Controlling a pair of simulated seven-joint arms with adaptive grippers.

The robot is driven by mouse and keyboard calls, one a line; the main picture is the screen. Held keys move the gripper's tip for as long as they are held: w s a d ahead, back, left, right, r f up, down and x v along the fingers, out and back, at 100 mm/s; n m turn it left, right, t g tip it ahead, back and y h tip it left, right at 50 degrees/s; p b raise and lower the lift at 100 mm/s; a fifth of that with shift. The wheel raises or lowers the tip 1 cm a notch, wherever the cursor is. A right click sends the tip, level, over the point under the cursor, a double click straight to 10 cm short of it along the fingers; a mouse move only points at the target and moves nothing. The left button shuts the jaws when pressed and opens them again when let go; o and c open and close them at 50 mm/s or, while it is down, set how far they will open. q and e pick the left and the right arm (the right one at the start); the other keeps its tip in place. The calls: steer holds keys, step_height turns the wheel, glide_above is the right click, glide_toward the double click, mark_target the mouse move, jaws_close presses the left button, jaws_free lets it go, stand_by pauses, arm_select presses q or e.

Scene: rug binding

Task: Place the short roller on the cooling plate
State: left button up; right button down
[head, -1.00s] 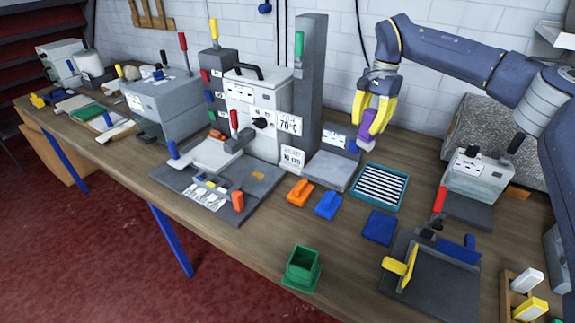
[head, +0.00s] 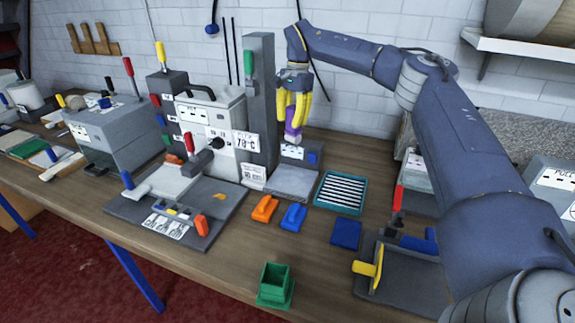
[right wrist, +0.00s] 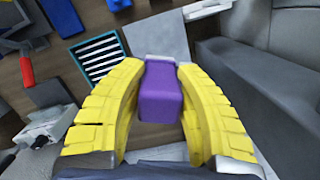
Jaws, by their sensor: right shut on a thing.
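My right gripper (head: 293,134) is shut on a purple-handled tool, which I take to be the short roller (head: 293,132). It holds the roller upright in the air, above or just behind the back part of a light grey plate, which I take to be the cooling plate (head: 290,184). In the right wrist view the purple handle (right wrist: 161,95) sits between the yellow fingers, with a pale edge at its far end. The grey plate (right wrist: 160,38) shows beyond it, bare where visible. The roller's lower end is mostly hidden. My left gripper is not in view.
A grey column (head: 260,100) stands close to the left of the gripper. A teal slatted tray (head: 341,193) lies right of the plate. Orange (head: 264,208) and blue (head: 293,217) tools lie in front. A labelled box (head: 292,152) stands at the plate's back.

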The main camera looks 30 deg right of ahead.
step_height(320, 180, down, 15)
steer(key=shift+f, duration=0.2)
stand_by(0.6)
steer(key=shift+f, duration=0.1)
steer(key=c, duration=1)
jaws_free()
steer(key=r, duration=0.4)
steer(key=d+r, duration=0.1)
steer(key=r, duration=0.7)
steer(key=shift+w+d, duration=0.2)
steer(key=shift+d, duration=0.05)
